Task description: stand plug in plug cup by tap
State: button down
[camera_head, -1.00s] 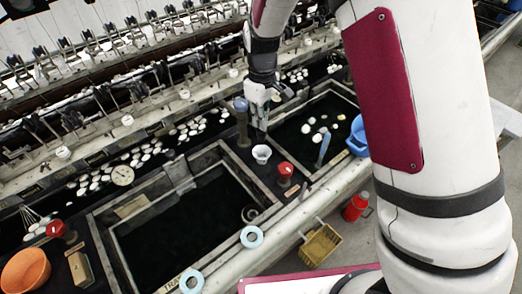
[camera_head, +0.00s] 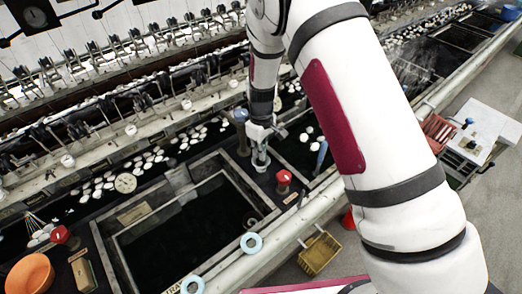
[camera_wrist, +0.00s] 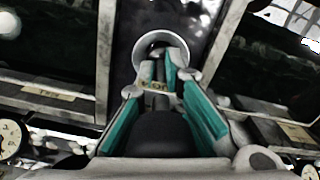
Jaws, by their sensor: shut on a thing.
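My gripper (camera_head: 260,152) points down over the divider between two basins. In the wrist view its green-padded fingers (camera_wrist: 160,82) are shut on the plug (camera_wrist: 158,88), of which only a small pale, lettered part shows between the tips. The plug cup (camera_head: 261,166), small and pale, is directly under the fingertips in the head view. In the wrist view the cup's round rim (camera_wrist: 143,47) shows just beyond the tips. The plug's lower end is hidden, so I cannot tell whether it is inside the cup. The red-topped tap (camera_head: 284,178) stands right of the cup.
A blue-topped post (camera_head: 241,116) stands close left of my gripper. Dark basins (camera_head: 185,235) lie on both sides of the divider. Pale blue rings (camera_head: 252,243) lie on the front edge. A yellow basket (camera_head: 319,254) is below it.

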jog(key=shift+f, duration=0.15)
jog(key=shift+f, duration=0.15)
jog(key=c, duration=1.7)
grip_release()
notch_tip(320, 180, up, 13)
jog(key=shift+f+b, duration=0.1)
jog(key=shift+b, duration=0.95)
